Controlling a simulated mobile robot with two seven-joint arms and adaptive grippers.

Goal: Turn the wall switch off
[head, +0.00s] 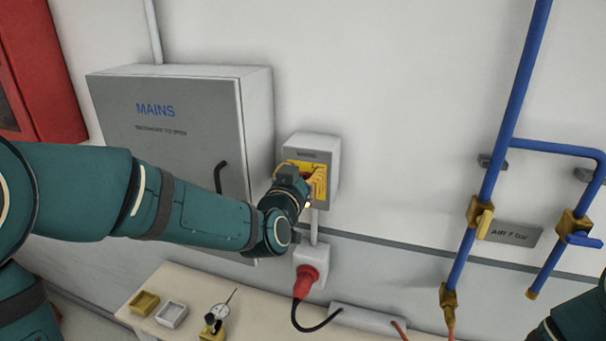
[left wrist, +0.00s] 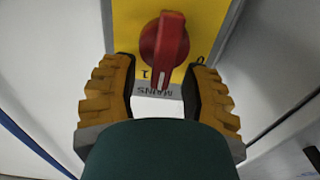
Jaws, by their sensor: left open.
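The wall switch is a grey box (head: 322,150) labelled at its top, with a yellow plate, to the right of the mains cabinet. In the left wrist view its red rotary knob (left wrist: 165,52) stands on the yellow plate (left wrist: 128,20), its grip roughly upright in the picture, with a "1" mark beside its lower left. My left gripper (head: 308,182) is in front of the switch and hides the knob in the head view. In the left wrist view the open left gripper (left wrist: 160,68) has a yellow-padded finger on each side of the knob, with gaps visible. My right gripper is out of view.
The grey mains cabinet (head: 190,160) stands out from the wall on the left, with a black handle. A red plug (head: 306,280) sits in a socket below the switch. A bench (head: 255,310) holds small trays and a dial gauge. Blue pipes (head: 497,165) run at right.

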